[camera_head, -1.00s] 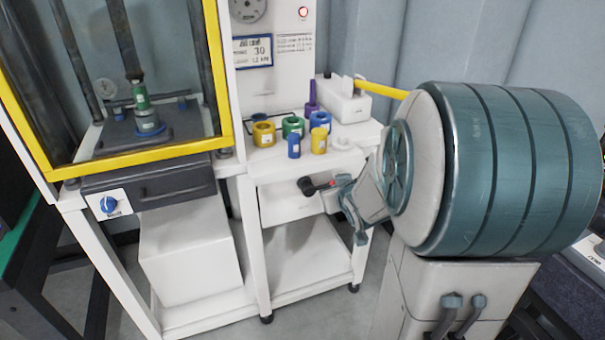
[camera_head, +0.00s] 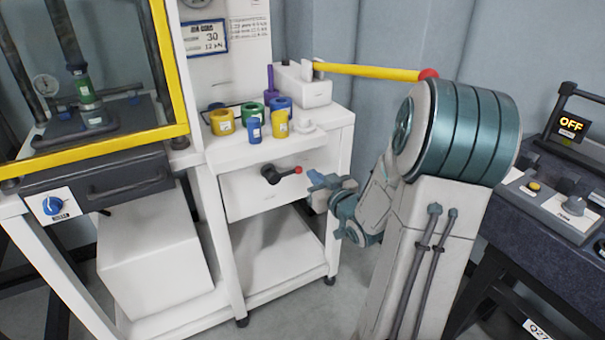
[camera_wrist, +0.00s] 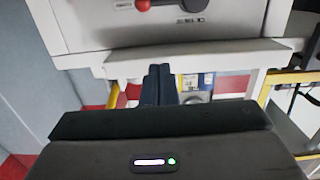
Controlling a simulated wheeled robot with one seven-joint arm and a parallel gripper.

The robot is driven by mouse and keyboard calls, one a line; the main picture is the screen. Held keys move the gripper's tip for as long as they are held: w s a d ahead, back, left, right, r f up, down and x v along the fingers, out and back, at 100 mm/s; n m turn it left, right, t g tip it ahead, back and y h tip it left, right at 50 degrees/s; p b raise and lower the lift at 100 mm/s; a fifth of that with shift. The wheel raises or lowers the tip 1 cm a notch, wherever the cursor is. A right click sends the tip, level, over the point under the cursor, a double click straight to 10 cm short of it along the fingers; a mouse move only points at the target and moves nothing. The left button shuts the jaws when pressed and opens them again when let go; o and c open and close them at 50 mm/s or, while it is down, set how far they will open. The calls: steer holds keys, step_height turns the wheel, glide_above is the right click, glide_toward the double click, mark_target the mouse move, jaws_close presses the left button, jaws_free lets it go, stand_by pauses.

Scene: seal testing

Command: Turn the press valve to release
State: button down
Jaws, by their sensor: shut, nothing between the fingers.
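The press valve (camera_head: 283,174) is a black lever with a red knob at its right end, on the front of the white cabinet panel. The lever points right and slightly up. In the wrist view, which looks upside down, its red knob (camera_wrist: 143,5) and dark hub show at the top edge, cut off. My gripper (camera_head: 313,179) is just right of the red knob and slightly below it in the head view; whether they touch is hard to tell. The fingers (camera_wrist: 159,72) are together and hold nothing in the wrist view.
Several coloured rings and cylinders, such as a yellow one (camera_head: 222,122), stand on the shelf above the valve. A yellow pump handle (camera_head: 370,71) with a red end extends right over my arm. The yellow-framed press (camera_head: 90,153) is at left. A controller reading OFF (camera_head: 571,124) is at right.

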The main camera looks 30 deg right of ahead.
glide_above(298, 172)
steer(key=s+a, duration=0.1)
steer(key=s, duration=0.2)
steer(key=f, duration=0.1)
steer(key=w+f+b, duration=0.1)
steer(key=f, duration=0.1)
steer(key=shift+a, duration=0.15)
steer(key=shift+w+f+b, duration=0.1)
steer(key=shift+f+b, duration=0.2)
steer(key=shift+f, duration=0.45)
steer(key=shift+f+m, duration=0.1)
steer(key=shift+m, duration=0.2)
